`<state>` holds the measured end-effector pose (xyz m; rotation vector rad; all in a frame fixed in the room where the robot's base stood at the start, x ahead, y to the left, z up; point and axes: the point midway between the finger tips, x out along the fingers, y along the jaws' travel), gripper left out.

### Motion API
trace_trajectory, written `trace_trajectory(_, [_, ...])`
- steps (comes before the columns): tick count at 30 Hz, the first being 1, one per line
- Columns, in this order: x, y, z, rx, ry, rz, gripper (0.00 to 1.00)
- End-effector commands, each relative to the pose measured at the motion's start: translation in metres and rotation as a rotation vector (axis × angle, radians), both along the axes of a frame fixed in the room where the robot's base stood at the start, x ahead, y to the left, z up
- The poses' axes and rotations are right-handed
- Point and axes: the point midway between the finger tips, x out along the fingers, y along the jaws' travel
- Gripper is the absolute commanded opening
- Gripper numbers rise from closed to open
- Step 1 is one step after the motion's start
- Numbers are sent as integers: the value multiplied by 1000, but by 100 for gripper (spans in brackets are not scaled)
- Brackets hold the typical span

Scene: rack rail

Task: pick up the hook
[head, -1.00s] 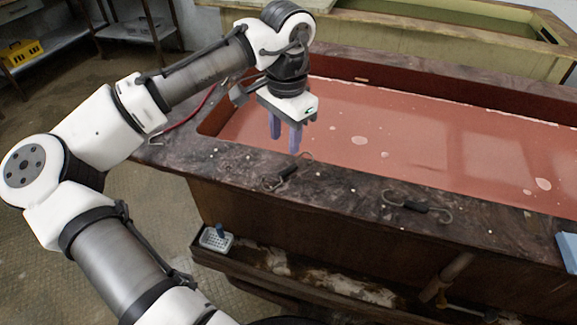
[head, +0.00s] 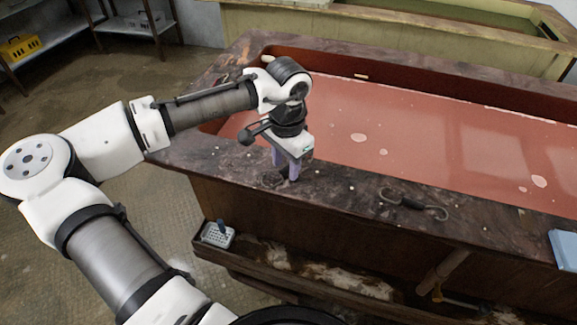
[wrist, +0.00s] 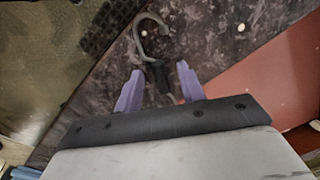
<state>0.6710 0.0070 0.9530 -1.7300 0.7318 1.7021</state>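A double-ended metal hook (wrist: 158,75) with a black middle grip lies on the dark rim of the tank. In the wrist view its grip lies between the two purple fingers of my gripper (wrist: 159,87), which stand apart on either side of it. One curved end points away past the fingertips; the other is partly hidden by the gripper body. In the head view my gripper (head: 286,173) points down at the rim and hides most of this hook (head: 273,181). A second, similar hook (head: 413,204) lies on the rim to the right.
The tank (head: 345,198) holds reddish liquid behind the rim. A blue block (head: 564,249) sits at the rim's right end. A small white basket (head: 217,235) stands on a lower ledge. Small pale specks dot the rim; the stretch between the hooks is otherwise clear.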

Motion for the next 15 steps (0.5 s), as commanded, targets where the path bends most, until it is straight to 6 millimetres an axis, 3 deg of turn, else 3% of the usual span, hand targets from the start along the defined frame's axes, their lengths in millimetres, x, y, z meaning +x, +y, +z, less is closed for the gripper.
trace_trajectory(1, [0,0,0,0,0,0,34])
trace_trajectory(9, [0,0,0,0,0,0,0])
trace_trajectory(15, [0,0,0,0,0,0,0])
